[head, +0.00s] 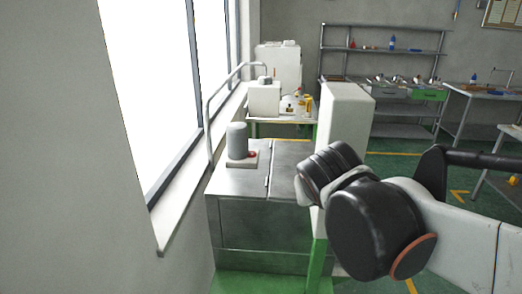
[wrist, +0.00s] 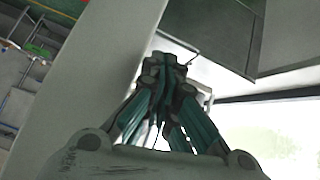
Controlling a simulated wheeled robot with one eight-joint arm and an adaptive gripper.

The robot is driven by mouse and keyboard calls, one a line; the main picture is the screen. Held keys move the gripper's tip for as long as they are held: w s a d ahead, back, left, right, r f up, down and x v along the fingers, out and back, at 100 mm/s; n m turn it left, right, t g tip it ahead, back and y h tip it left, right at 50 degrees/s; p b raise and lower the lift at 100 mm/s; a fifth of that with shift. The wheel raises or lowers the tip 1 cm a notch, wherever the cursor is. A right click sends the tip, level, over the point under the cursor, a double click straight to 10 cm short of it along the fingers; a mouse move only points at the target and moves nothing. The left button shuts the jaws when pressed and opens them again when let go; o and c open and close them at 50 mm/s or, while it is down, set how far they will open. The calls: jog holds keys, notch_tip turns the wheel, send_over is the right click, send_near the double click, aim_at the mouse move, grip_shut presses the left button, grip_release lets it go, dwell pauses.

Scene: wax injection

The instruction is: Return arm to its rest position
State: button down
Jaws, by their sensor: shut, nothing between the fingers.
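My arm (head: 372,222) reaches in from the right of the head view, with its dark rounded joints close to the camera and its white link running off the right edge. My gripper (wrist: 165,68) shows in the wrist view. Its teal-sided fingers come together at the tips, shut with nothing between them. In the head view the gripper is not visible, and I cannot tell what hides it.
A white upright panel (head: 344,115) stands just behind my arm. A metal bench (head: 245,230) holds a grey cylinder (head: 237,140). A window (head: 150,90) fills the left. Shelves (head: 385,50) and workbenches (head: 472,105) stand farther back, with green floor between.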

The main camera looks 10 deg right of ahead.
jog(key=s+a+f+g+y+b, duration=0.1)
jog(key=s+f+b, duration=0.3)
jog(key=s+f, duration=0.7)
jog(key=shift+s+f+n+g+y+b, duration=0.4)
jog(key=shift+s+y, duration=0.45)
jog(key=shift+y, duration=0.05)
jog(key=shift+a, duration=0.1)
